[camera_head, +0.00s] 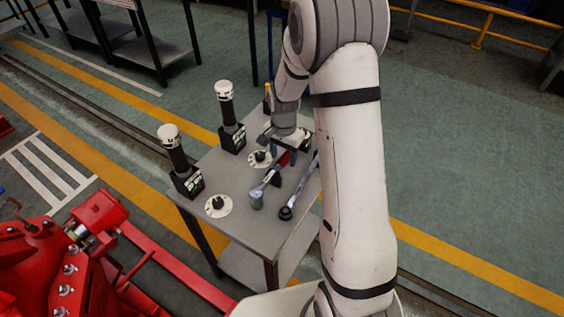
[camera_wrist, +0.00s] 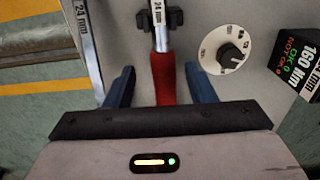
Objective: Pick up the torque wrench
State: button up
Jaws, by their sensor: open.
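A wrench with a red handle (camera_wrist: 163,78) and a silver shaft marked 24 mm lies on the grey table; I take it as the torque wrench. In the head view its silver head (camera_head: 258,196) points toward the front of the table. My gripper (camera_wrist: 160,84) is open, with one blue finger on each side of the red handle and gaps on both sides. In the head view my gripper (camera_head: 281,152) is over the handle end and partly hides it. Whether the fingers are down at handle height is hard to tell.
A second long silver tool (camera_head: 300,188), also marked 24 mm, lies close to the right. The table (camera_head: 240,225) also carries two black upright devices (camera_head: 230,120) (camera_head: 180,165) and white dials (camera_head: 218,206). Red machinery (camera_head: 60,255) stands at the front left.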

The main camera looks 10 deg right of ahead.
aim_at(282, 159)
jog(key=shift+w+a+f+p, duration=0.1)
jog(key=shift+f+p, duration=0.1)
jog(key=shift+f, duration=1)
jog(key=shift+a+f+p, duration=0.1)
jog(key=shift+f+p, duration=0.05)
jog(key=shift+f, duration=1)
jog(key=shift+c, duration=0.4)
grip_shut()
jog(key=shift+r, duration=0.1)
